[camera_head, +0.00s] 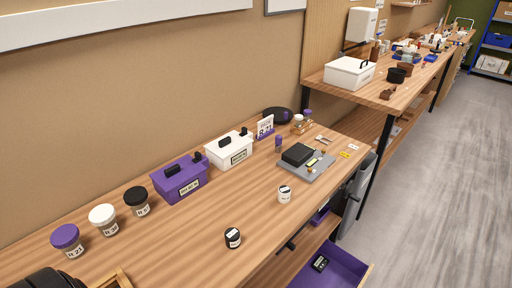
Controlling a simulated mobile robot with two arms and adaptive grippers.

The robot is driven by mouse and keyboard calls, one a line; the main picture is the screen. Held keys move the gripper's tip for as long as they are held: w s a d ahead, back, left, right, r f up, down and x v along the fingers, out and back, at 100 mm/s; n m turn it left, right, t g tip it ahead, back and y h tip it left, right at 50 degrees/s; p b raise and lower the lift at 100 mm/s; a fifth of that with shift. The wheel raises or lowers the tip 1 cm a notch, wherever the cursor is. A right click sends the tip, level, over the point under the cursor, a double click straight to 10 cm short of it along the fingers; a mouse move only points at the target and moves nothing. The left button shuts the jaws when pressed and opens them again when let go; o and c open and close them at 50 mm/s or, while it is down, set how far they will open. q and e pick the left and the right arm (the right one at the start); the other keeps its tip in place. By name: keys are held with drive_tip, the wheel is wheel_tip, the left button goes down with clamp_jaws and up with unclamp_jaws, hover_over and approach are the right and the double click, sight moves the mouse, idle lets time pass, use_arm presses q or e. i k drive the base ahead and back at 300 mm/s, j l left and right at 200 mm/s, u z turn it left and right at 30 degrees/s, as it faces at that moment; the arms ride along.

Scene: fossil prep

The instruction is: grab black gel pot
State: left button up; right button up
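A small black pot (233,238) with a white label stands upright near the front edge of the wooden bench, in the lower middle of the head view. A larger jar with a black lid (137,201) and a clear, labelled body stands farther back on the left. I cannot tell from the labels which of these is the gel pot. Neither of my grippers can be made out in this view, and nothing touches either black-topped container.
White-lidded (103,219) and purple-lidded (67,240) jars stand left. Purple (180,178) and white (229,150) boxes line the back. A small white pot (284,194) and grey scale (305,163) stand right. A purple drawer (338,268) is open below. Bench around the small black pot is clear.

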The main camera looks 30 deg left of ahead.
sight(232, 235)
drive_tip(key=k+u, duration=0.15)
drive_tip(key=u, duration=0.95)
